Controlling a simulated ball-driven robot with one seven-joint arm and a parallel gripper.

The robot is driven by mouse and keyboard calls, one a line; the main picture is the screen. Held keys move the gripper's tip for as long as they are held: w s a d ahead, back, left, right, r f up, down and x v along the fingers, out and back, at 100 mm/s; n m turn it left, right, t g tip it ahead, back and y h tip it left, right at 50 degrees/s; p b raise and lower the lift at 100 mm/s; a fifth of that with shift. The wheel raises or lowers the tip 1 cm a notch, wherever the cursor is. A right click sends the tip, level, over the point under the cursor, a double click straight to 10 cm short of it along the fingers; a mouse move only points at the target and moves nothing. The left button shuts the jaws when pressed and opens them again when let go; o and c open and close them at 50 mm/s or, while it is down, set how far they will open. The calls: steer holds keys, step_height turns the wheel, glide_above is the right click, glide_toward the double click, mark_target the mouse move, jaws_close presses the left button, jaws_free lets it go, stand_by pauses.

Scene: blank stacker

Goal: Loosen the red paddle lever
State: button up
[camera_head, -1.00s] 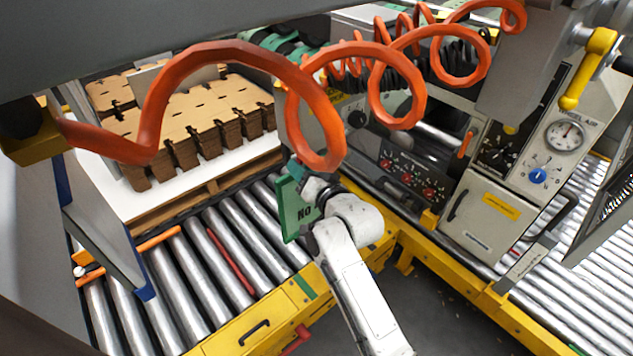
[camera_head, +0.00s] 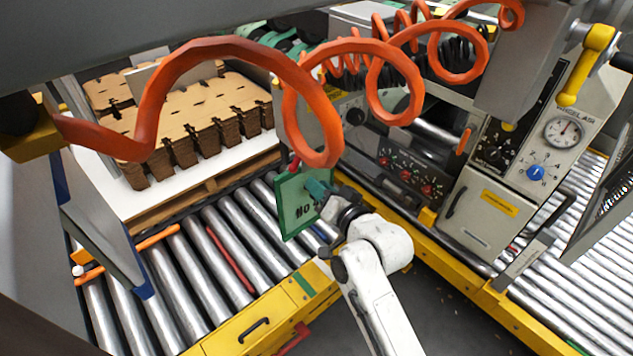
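Another red handle-like part (camera_head: 295,338) sticks out below the yellow conveyor frame at the bottom. My gripper (camera_head: 318,188) has teal fingertips that overlap the right part of the sign. The sign hangs tilted over the rollers. I cannot tell whether the fingers grip the sign or only stand in front of it. The finger gap is hidden.
An orange coiled hose (camera_head: 325,110) loops above my gripper. Cardboard stacks (camera_head: 205,118) lie on a white sheet at the back left. A control box (camera_head: 520,160) with a gauge stands at the right. Metal rollers (camera_head: 180,285) fill the left, edged by a yellow frame (camera_head: 262,318).

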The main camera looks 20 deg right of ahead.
steer(key=w+d+f+m+b, duration=0.1)
steer(key=f, duration=0.2)
steer(key=d+f+m+g+y+b, duration=0.1)
steer(key=f, duration=0.3)
steer(key=w+d+f+m+g+b, duration=0.1)
steer(key=f, duration=0.3)
steer(key=shift+w+d+m+y, duration=0.2)
steer(key=shift+w+m+y, duration=0.15)
steer(key=shift+m+y, duration=0.05)
steer(key=c, duration=0.5)
steer(key=f+y+b, duration=0.1)
steer(key=f+m+y+b, duration=0.1)
steer(key=d+f+m+g, duration=0.1)
steer(key=shift+w+f+y+b, duration=0.25)
steer(key=shift+w+y+b, duration=0.05)
steer(key=shift+y+b, duration=0.1)
jaws_close()
steer(key=s+d+r+m+t+y+b, duration=0.1)
steer(key=d+r+m+t+y+b, duration=0.15)
steer(key=d+r+y+b, duration=0.45)
steer(key=w+a+r+y+p, duration=0.1)
steer(key=w+a+r+p, duration=0.2)
steer(key=w+a, duration=0.3)
steer(key=shift+a+r+m, duration=0.35)
steer(key=shift+a+r, duration=0.45)
steer(key=shift+a, duration=1.6)
